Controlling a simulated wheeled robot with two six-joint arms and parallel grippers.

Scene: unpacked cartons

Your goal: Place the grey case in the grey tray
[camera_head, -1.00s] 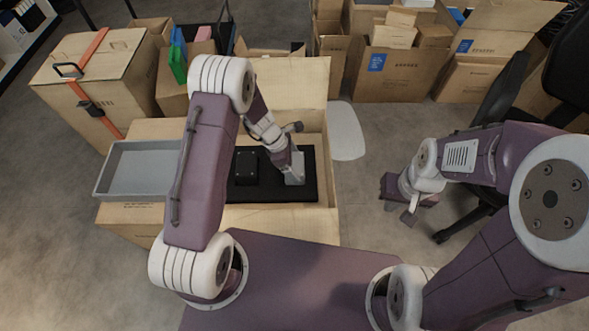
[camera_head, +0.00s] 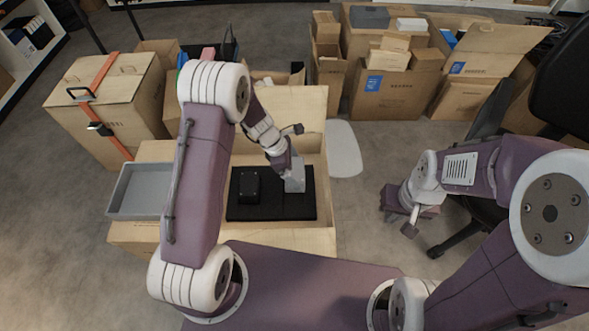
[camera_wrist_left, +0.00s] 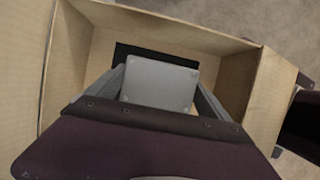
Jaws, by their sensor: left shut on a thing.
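The grey case (camera_head: 296,180) is a flat, light grey block, seen over the black mat inside an open carton. My left gripper (camera_head: 287,168) reaches down into the carton and is shut on the case. In the left wrist view, the grey case (camera_wrist_left: 158,84) is held between the two fingers of my left gripper (camera_wrist_left: 160,92). The grey tray (camera_head: 141,190) is shallow and looks empty. It lies left of my left arm, which hides its right end. My right gripper (camera_head: 402,221) is off to the right, apart from everything, with its fingers apart and empty.
A black block (camera_head: 249,187) sits on the black mat (camera_head: 270,213) beside the case. The carton's walls (camera_head: 312,128) stand around them. A strapped carton (camera_head: 108,105) is at the left, more cartons (camera_head: 392,91) at the back, and a black chair (camera_head: 565,85) at the right.

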